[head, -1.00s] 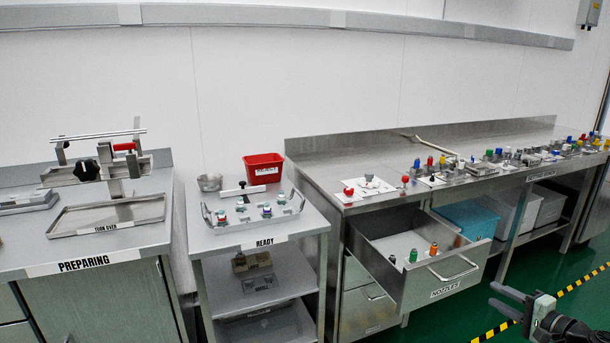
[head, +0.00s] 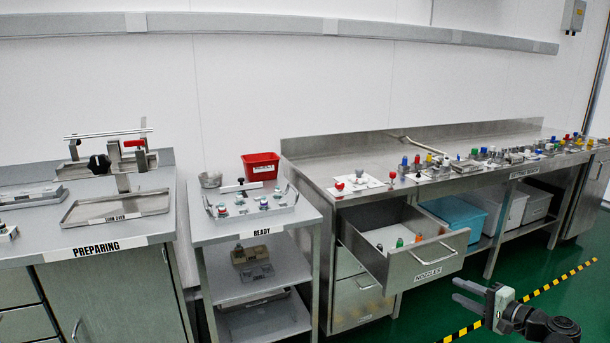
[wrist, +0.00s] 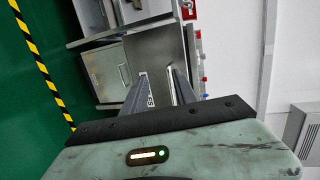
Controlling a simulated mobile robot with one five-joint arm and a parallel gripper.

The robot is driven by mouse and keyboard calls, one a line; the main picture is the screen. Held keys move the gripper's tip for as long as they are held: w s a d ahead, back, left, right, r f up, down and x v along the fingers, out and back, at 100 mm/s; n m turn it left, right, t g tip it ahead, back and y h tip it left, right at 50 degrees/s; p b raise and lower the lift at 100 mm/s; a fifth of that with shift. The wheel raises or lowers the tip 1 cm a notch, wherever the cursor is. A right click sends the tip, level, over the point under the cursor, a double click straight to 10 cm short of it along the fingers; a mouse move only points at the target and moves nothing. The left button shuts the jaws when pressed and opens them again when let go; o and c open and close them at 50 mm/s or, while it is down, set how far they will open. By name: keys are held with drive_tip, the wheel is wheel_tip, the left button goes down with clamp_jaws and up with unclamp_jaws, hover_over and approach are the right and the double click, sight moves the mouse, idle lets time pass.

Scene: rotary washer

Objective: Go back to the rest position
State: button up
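My gripper (head: 468,294) is at the lower right of the head view, over the green floor in front of the open nozzles drawer (head: 425,266). Its two fingers point left and stand apart with nothing between them. In the wrist view the two fingers (wrist: 161,88) are also apart, with the drawer front showing beyond them. The gripper touches nothing.
The drawer sticks out from the steel bench (head: 450,160) and holds several coloured nozzles. The READY table (head: 230,232) and PREPARING table (head: 130,243) stand to the left. A yellow-black floor stripe (head: 545,288) runs beside my gripper. The green floor is otherwise clear.

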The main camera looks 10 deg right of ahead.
drive_tip(key=w+a+f+n+g+y, duration=0.1)
drive_tip(key=w+a+f+n+g, duration=0.15)
drive_tip(key=a, duration=0.65)
drive_tip(key=w+a+f+n+g+y, duration=0.1)
drive_tip(key=w+a+n+g+y, duration=0.15)
drive_tip(key=a, duration=0.75)
drive_tip(key=w+a+f+n+g+y, duration=0.1)
drive_tip(key=w+a+f, duration=0.15)
drive_tip(key=a, duration=0.65)
drive_tip(key=s+a+f+n+g+h, duration=0.1)
drive_tip(key=a+f+n+g, duration=0.15)
drive_tip(key=a, duration=0.45)
drive_tip(key=s+a+f+n+g+h, duration=0.2)
drive_tip(key=a+f+g, duration=0.15)
drive_tip(key=a, duration=0.35)
drive_tip(key=s+f+n+g+h, duration=0.2)
drive_tip(key=s+f+n+h, duration=0.15)
drive_tip(key=f, duration=0.25)
drive_tip(key=s+d+h, duration=0.2)
drive_tip(key=d+h, duration=0.2)
drive_tip(key=d, duration=0.2)
wheel_tip(320, 180, up, 25)
drive_tip(key=p, duration=2.6)
drive_tip(key=shift+s+d, duration=0.15)
drive_tip(key=shift+d, duration=0.3)
drive_tip(key=shift+r, duration=0.1)
